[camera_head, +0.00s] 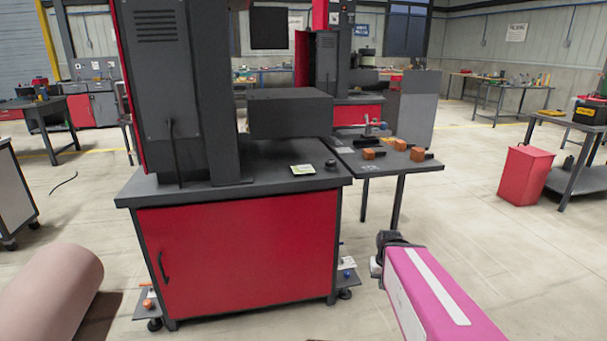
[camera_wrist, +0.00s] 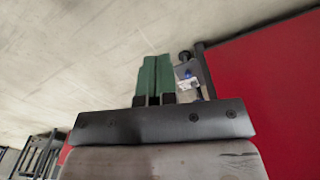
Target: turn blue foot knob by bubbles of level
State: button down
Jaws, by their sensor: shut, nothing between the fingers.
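The blue foot knob (camera_head: 347,274) sits low at the right front foot of the red cabinet (camera_head: 240,252), beside a small white label. In the wrist view the blue knob (camera_wrist: 187,74) shows just right of my fingers, on a dark foot bracket. My gripper (camera_wrist: 154,78) has its two green fingers together and empty, apart from the knob in the picture. In the head view the end of my arm (camera_head: 384,252) is right of that foot; its fingers cannot be made out. A small pale green and white item (camera_head: 302,169), possibly the level, lies on the cabinet top; no bubbles are readable.
An orange knob (camera_head: 148,304) is at the cabinet's left foot. A dark side table (camera_head: 385,160) with orange-and-black parts stands behind right. A red bin (camera_head: 525,172) stands farther right.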

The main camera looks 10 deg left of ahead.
jog(key=c, duration=0.7)
grip_release()
jog(key=shift+w, duration=0.1)
jog(key=shift+o, duration=0.4)
jog(key=w+f+n, duration=0.2)
jog(key=w+f, duration=0.2)
jog(key=w, duration=0.3)
jog(key=w+a+f+n+y, duration=0.1)
jog(key=w+f, duration=0.3)
jog(key=w, duration=0.4)
jog(key=w+a+f+n+y, duration=0.1)
jog(key=w+f+n, duration=0.2)
jog(key=w, duration=0.4)
jog(key=shift+w+f+t, duration=0.2)
jog(key=shift+f+t, duration=0.2)
jog(key=shift+f, duration=0.5)
jog(key=n+t+y, duration=0.1)
jog(key=n+y, duration=0.1)
jog(key=n, duration=0.5)
send_near(348, 273)
jog(key=x, duration=0.9)
jog(key=shift+w+a+f, duration=0.2)
jog(key=shift+w+f, duration=0.05)
jog(key=shift+m, duration=0.3)
jog(key=c, duration=0.9)
